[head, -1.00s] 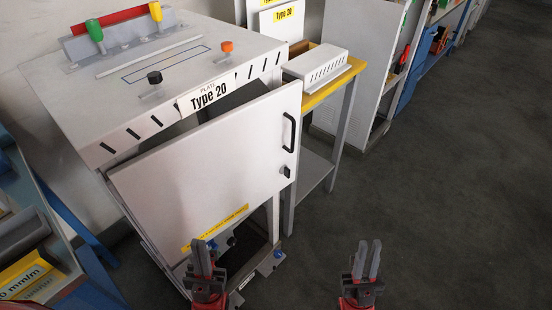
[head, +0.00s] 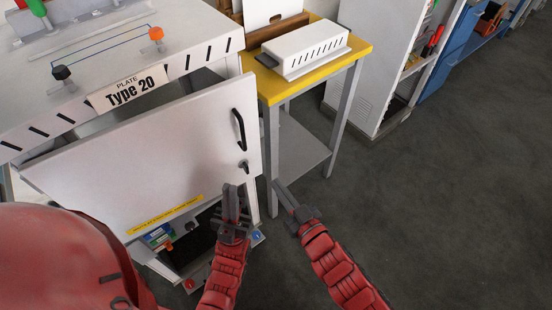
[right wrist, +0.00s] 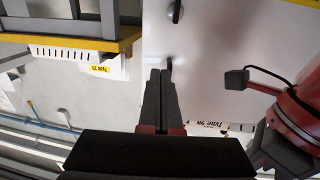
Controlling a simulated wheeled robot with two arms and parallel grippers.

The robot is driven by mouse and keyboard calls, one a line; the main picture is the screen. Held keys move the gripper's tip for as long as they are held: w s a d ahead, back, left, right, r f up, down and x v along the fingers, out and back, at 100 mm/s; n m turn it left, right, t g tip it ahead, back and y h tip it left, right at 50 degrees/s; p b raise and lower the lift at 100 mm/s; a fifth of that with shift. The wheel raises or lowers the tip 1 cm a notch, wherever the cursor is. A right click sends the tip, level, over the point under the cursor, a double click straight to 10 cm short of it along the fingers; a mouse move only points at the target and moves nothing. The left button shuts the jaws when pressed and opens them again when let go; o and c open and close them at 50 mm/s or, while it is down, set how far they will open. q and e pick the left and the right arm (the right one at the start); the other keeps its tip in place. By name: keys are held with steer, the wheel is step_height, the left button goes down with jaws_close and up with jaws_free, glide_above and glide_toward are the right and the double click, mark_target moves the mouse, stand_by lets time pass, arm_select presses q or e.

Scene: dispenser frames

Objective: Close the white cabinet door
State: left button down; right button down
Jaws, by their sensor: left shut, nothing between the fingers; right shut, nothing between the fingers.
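The white cabinet door (head: 165,150) stands ajar, with a dark gap showing behind its top edge, under the cabinet's "Type 20" label. It carries a black handle (head: 239,129) and a small black latch (head: 244,166) near its right edge. My left gripper (head: 235,190) is shut and empty, in front of the door's lower right corner; I cannot tell whether it touches. My right gripper (head: 281,187) is shut and empty, just right of the door's edge. In the right wrist view, inverted, its shut fingers (right wrist: 160,78) point towards the door (right wrist: 225,60).
A yellow-topped table (head: 268,88) with a vented white box (head: 305,50) stands right of the cabinet (head: 200,30). Small items show in the cabinet below the door. White and blue shelving (head: 455,60) stands further back. The dark floor (head: 440,200) at right is clear.

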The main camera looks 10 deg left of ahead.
steer(key=p+x, duration=0.2)
steer(key=x, duration=1.1)
steer(key=shift+a, duration=0.2)
steer(key=shift+w, duration=0.1)
